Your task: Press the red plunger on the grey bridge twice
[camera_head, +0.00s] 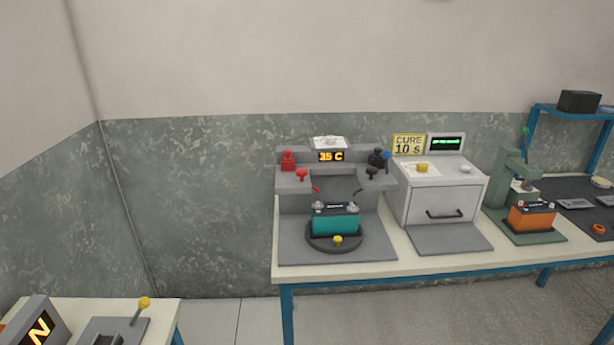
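The grey bridge (335,168) stands at the left end of the long table. A red plunger (301,174) with a round head sits upright on its left front part. A small red tip (316,188) shows just below it. A teal battery (335,222) stands under the bridge's front on a dark round turntable (310,239). A black plunger (371,174) sits on the bridge's right part. Neither of my grippers is in view, and nothing touches the red plunger.
A red post (288,160) and a black post (377,158) stand behind the plungers. A display (331,156) reads 35 C. A white oven (440,200) and an orange battery (531,216) stand to the right. A lever (141,310) is on the near left table.

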